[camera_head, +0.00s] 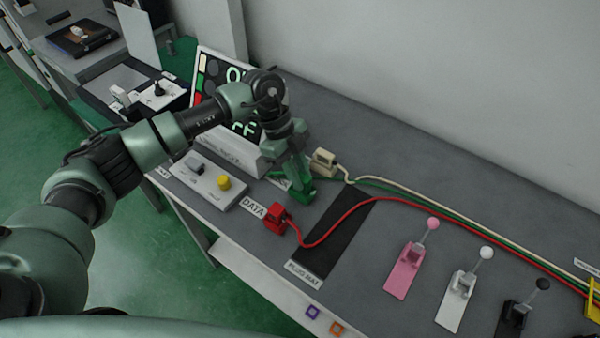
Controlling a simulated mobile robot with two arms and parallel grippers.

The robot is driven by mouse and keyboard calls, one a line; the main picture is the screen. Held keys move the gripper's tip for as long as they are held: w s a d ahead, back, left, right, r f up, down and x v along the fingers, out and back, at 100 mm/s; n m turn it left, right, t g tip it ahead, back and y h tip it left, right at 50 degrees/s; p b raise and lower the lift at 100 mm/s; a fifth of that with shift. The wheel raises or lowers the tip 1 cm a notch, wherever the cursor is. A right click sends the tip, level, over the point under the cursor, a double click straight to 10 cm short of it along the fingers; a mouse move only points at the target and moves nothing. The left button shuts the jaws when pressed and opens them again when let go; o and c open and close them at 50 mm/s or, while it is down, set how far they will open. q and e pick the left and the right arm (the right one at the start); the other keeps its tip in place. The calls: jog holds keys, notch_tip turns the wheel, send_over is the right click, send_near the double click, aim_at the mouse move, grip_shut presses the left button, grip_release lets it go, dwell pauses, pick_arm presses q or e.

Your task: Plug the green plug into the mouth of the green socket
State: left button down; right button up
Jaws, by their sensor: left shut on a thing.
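My left gripper (296,182) points down over the bench, beside the far part of the black plug mat. It is shut on the green plug (303,194), a green block low at the fingertips. The green cable (385,187) runs from there to the right along the bench. The green socket cannot be told apart from the plug and the fingers; its mouth is hidden. I cannot tell whether the plug is in a mouth or touches the bench. My right gripper is not in view.
A red block (276,218) with a red cable stands left of the plug mat (328,245), by the DATA label. A cream block (323,160) stands behind the gripper. A panel with yellow button (224,183) is left. Pink (408,262), white and black levers stand right.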

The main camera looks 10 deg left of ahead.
pick_arm(q)
jog(key=shift+f, duration=0.5)
jog(key=c, duration=1.2)
grip_release()
jog(key=b+v, duration=0.1)
jog(key=v, duration=0.6)
jog(key=shift+a+r+b, duration=0.15)
jog(key=shift+r+b, duration=0.2)
jog(key=shift+f, duration=0.15)
